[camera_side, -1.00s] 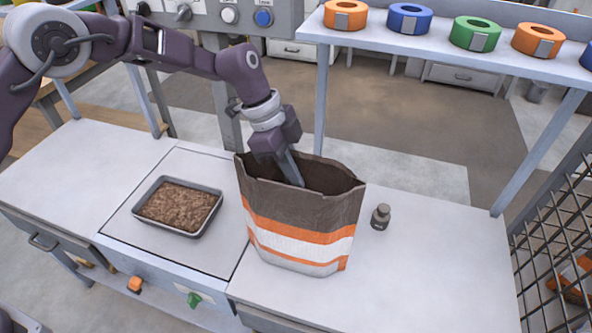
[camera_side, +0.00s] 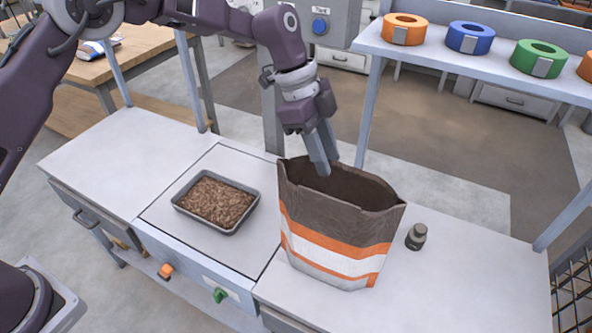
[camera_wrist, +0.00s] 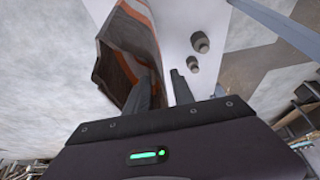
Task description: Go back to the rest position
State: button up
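My gripper (camera_side: 322,170) points down at the back edge of the open bag (camera_side: 335,228), its fingertips level with the mouth. The bag is brown with orange and white stripes and stands upright on the bench. In the wrist view, the bag (camera_wrist: 122,62) lies left of the fingers. I cannot tell whether the fingertips touch its rim. The bag's contents are hidden.
A grey tray of brown pellets (camera_side: 215,203) sits left of the bag. A small dark weight (camera_side: 416,238) stands right of it; the wrist view shows two such small things (camera_wrist: 200,42). Tape rolls (camera_side: 470,38) line a shelf behind. The bench's left end is clear.

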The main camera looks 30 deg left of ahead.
jog(key=s+a+r+n+t+y, duration=0.25)
jog(key=s+a+r+n, duration=0.65)
jog(key=s+a+r, duration=0.6)
jog(key=s+a+f+n+t+y, duration=0.1)
jog(key=s+a+n, duration=0.3)
jog(key=s, duration=0.4)
jog(key=s+a+n+t+y, duration=0.1)
jog(key=s+a+n, duration=0.3)
jog(key=s, duration=0.5)
jog(key=shift+s+f+n+t, duration=0.3)
jog(key=shift+f+n+t, duration=0.1)
jog(key=shift+n+t, duration=0.15)
